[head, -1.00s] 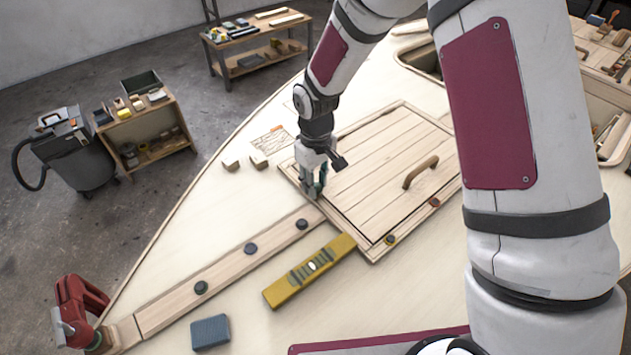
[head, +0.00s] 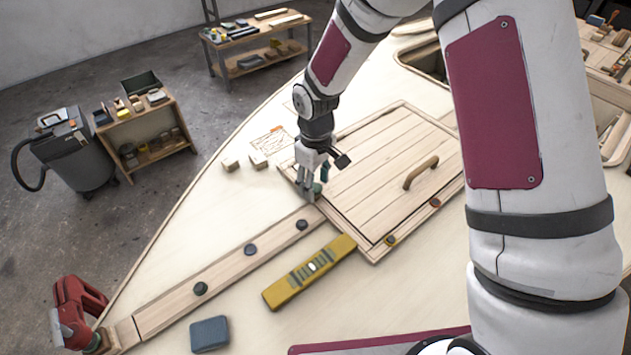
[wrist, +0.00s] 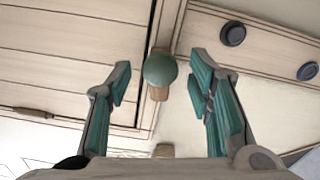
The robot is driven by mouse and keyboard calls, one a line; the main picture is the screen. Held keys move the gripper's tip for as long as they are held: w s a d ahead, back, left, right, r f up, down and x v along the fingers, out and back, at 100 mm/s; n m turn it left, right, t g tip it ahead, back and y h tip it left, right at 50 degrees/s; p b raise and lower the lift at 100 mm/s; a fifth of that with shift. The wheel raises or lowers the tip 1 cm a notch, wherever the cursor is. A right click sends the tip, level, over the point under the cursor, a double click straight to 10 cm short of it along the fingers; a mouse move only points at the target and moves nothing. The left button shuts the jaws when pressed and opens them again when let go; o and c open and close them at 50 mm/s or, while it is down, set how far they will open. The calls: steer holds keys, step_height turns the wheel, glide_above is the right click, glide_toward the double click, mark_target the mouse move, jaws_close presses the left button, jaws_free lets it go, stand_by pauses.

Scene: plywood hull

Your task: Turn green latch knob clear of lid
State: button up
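The green latch knob (wrist: 160,68) is a round dome on a short wooden latch bar (wrist: 160,93) in the wrist view. The bar lies nearly lengthwise along the frame strip beside the lid (wrist: 70,55); I cannot tell whether its edge overlaps the lid. In the head view the knob (head: 317,188) shows partly behind my fingers, at the near left corner of the planked lid (head: 385,165).
The lid has a wooden handle (head: 421,172) and small brown and yellow knobs along its near edge. A yellow spirit level (head: 310,271) lies close by. A plank with several dark knobs (head: 250,249) runs left. A blue block (head: 210,334) and red clamp (head: 75,310) are nearer.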

mark_target(316, 187)
step_height(316, 187, up, 12)
stand_by(0.7)
stand_by(0.4)
